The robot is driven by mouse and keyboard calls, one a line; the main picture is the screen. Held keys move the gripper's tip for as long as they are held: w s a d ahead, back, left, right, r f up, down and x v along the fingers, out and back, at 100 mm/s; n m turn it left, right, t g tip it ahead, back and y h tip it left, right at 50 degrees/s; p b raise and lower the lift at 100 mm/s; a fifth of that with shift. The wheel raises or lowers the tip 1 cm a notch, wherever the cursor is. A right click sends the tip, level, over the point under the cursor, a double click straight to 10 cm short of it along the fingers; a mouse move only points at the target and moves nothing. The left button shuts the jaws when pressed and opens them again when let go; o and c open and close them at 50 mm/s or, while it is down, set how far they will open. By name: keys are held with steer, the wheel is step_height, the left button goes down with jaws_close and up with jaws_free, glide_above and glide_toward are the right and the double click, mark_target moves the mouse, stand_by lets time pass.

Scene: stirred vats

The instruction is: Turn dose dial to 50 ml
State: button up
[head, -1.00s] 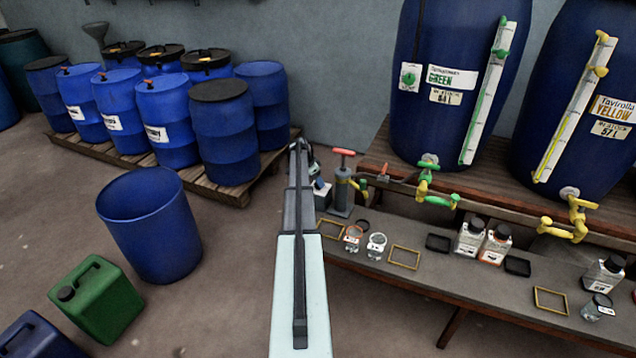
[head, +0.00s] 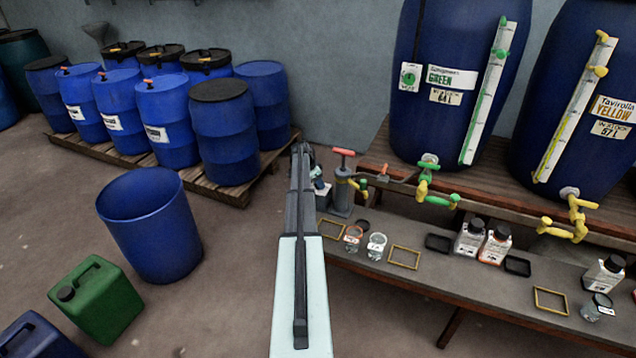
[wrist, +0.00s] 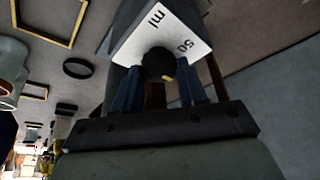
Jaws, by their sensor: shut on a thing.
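The dose dial is a black knob (wrist: 158,62) with a yellow mark on its edge, in front of a white plate (wrist: 126,48) in the wrist view. The plate reads "ml" and "50"; the "50" lies up and right of the knob. The yellow mark is at the knob's lower right, not in line with the "50". My gripper (wrist: 161,80) has its two blue fingers on either side of the knob, shut on it. In the head view my arm hides most of the dosing unit (head: 322,196); only its pale corner shows beside the pump.
A grey pump with a red handle (head: 342,190) stands close right of my gripper. Jars, bottles and yellow frames (head: 404,257) lie along the bench. Green and yellow taps (head: 428,190) jut from the big blue vats behind. Blue drums stand on a pallet to the left.

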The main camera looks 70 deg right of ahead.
steer(key=c, duration=0.3)
steer(key=shift+n, duration=0.3)
steer(key=n+t, duration=0.1)
steer(key=n, duration=0.1)
steer(key=n+t+h, duration=0.1)
steer(key=n, duration=0.2)
steer(key=shift+s+a, duration=0.1)
steer(key=shift+s, duration=0.1)
steer(key=n+t, duration=0.2)
steer(key=n, duration=0.4)
steer(key=shift+n, duration=0.3)
steer(key=o, duration=1.1)
steer(key=shift+c, duration=0.2)
steer(key=shift+r+t, duration=0.1)
steer(key=shift+t, duration=0.2)
steer(key=v, duration=1.3)
steer(key=shift+r, duration=0.35)
